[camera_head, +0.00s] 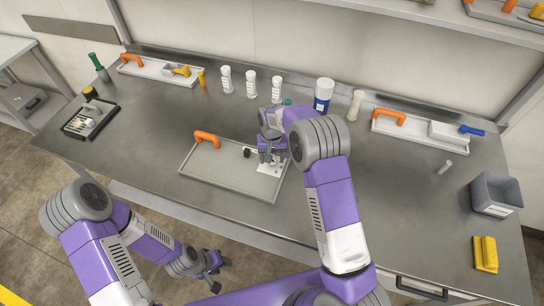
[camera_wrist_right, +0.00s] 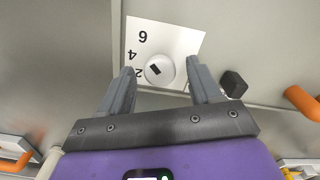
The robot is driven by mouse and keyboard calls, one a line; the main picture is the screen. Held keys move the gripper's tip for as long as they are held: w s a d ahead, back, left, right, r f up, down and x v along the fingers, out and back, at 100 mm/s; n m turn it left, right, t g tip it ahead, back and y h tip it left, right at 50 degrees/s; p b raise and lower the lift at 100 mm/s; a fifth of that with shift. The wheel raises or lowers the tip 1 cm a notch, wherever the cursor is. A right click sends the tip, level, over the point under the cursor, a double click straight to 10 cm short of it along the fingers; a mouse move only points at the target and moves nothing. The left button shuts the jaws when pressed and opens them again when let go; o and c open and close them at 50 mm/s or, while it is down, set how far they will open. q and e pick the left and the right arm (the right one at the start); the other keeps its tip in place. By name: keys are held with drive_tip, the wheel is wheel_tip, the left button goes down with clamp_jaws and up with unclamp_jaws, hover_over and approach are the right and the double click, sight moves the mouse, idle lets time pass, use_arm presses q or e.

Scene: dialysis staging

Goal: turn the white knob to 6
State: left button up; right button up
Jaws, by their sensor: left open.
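The white knob (camera_wrist_right: 160,70) sits on a white plate (camera_wrist_right: 178,38) printed with 2, 4 and 6, seen in the right wrist view. A dark mark on the knob lies left of its centre, on the side of the 2. My right gripper (camera_wrist_right: 162,72) is open, one finger on each side of the knob, with visible gaps. In the head view my right gripper (camera_head: 269,160) is over the plate (camera_head: 270,170) at the tray's right end; the knob is hard to make out there. My left gripper (camera_head: 216,278) is open and empty, in front of the table.
The plate is on a grey tray (camera_head: 225,181) with an orange handle (camera_head: 207,139) and a black block (camera_head: 247,152). White bottles (camera_head: 226,80) and two trays stand at the back. A grey bin (camera_head: 496,194) and yellow block (camera_head: 485,254) are at right.

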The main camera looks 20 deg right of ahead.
wheel_tip(320, 180, up, 8)
drive_tip(key=shift+f+p, duration=0.2)
drive_tip(key=shift+p, duration=0.3)
idle(0.5)
